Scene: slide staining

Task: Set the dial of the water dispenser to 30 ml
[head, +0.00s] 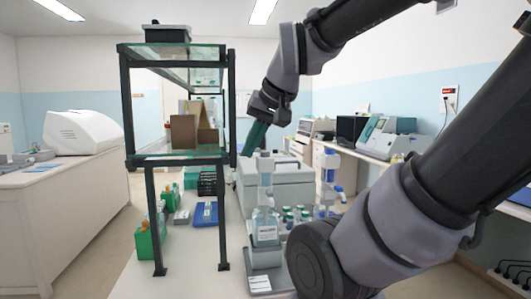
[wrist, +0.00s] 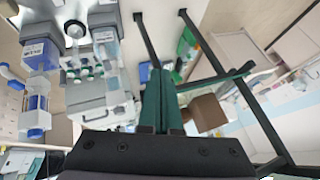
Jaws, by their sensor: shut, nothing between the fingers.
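A clear bottle-top dispenser (head: 266,205) with a label stands on a grey base (head: 262,258) in the middle of the head view. A second dispenser with blue parts (head: 328,190) stands behind it to the right. I cannot read which holds water, and no dial marks are legible. My gripper (head: 250,152) points down just behind and left of the front dispenser's top, with its green fingers together and empty. The fingers (wrist: 161,72) also show in the wrist view, clear of the labelled bottles (wrist: 41,52) at upper left.
A black-framed glass shelf (head: 180,158) stands just left of my gripper. A grey box (head: 275,180) is behind the dispensers. Small green-capped bottles (head: 297,213) stand between the dispensers. Green boxes (head: 147,245) and a blue item (head: 205,214) lie under the shelf.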

